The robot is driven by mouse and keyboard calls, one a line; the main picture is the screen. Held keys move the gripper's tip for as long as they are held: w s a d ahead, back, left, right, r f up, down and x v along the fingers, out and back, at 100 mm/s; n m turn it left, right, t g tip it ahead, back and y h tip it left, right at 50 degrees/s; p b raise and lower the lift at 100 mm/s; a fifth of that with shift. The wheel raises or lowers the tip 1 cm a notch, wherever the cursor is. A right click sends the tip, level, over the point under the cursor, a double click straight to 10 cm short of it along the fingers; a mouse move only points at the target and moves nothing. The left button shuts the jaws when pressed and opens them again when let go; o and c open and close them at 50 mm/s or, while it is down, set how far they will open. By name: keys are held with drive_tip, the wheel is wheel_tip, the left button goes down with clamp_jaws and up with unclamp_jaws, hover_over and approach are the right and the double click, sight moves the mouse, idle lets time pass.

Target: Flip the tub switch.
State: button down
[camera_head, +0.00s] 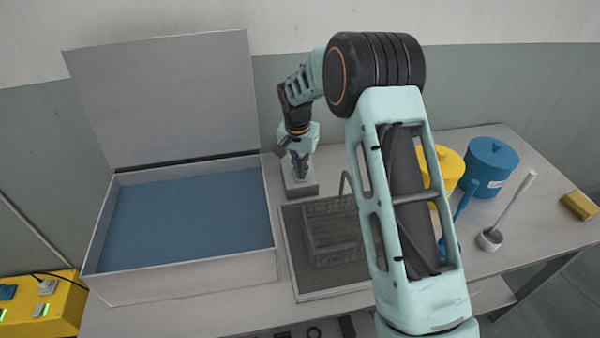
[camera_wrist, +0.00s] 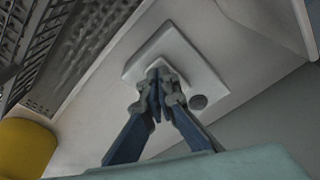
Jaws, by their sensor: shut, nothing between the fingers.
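A yellow switch box (camera_head: 60,312) is lower left.

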wheel_tip(320, 180, up, 7)
drive_tip(key=p, duration=0.3)
idle(0.5)
drive_tip(key=shift+w, duration=0.1)
